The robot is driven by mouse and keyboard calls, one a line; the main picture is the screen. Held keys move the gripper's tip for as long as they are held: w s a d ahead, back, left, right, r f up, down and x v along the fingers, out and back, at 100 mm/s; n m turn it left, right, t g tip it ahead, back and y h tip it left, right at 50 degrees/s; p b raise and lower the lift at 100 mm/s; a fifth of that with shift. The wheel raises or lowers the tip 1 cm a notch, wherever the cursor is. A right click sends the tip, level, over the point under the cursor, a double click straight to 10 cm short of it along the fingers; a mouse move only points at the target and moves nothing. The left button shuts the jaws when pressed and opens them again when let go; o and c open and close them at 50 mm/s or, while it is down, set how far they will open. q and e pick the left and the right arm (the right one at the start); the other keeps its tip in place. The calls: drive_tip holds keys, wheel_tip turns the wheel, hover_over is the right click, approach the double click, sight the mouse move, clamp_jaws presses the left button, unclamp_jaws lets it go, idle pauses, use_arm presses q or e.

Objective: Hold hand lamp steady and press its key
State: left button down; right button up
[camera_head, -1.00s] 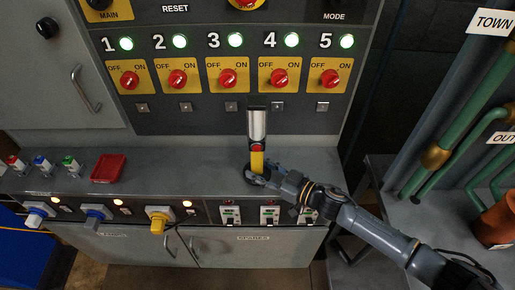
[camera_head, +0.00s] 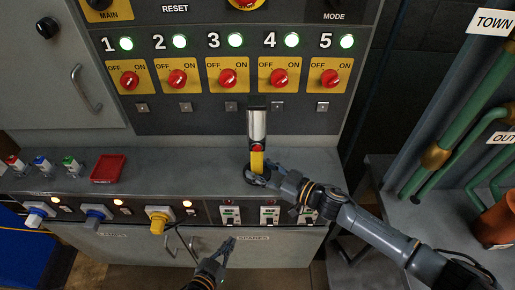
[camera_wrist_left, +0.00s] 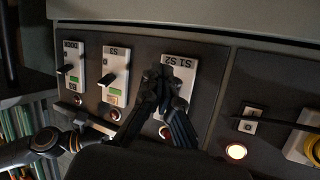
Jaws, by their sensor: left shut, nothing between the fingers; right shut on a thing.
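The hand lamp (camera_head: 257,127) stands upright above the grey counter in the head view, with a silver and black upper part and a yellow handle (camera_head: 257,161). Its red key (camera_head: 257,149) sits between the silver part and the handle and faces me. My right gripper (camera_head: 257,176) is shut around the lower end of the yellow handle. My left gripper (camera_head: 229,242) is shut and empty, low in front of the cabinet, below and left of the lamp and apart from it. It also shows in the left wrist view (camera_wrist_left: 165,75), before the switch panel. The lamp is not visible there.
The counter (camera_head: 180,165) carries a red tray (camera_head: 108,168) at left. Its front edge has several switches (camera_head: 230,214) and coloured plugs (camera_head: 157,220). Red knobs (camera_head: 228,78) line the panel behind the lamp. Green pipes (camera_head: 440,130) stand at right.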

sight(257, 148)
use_arm(q)
drive_tip(key=d+r+m+t+h, duration=0.2)
drive_tip(key=d+r+t+h, duration=0.15)
drive_tip(key=r, duration=1.15)
drive_tip(key=d+r+m+t+h, duration=0.2)
drive_tip(key=d+r+h, duration=0.3)
drive_tip(key=r, duration=1.1)
drive_tip(key=w, duration=0.8)
drive_tip(key=shift+w+a, duration=0.15)
drive_tip(key=shift+w, duration=0.2)
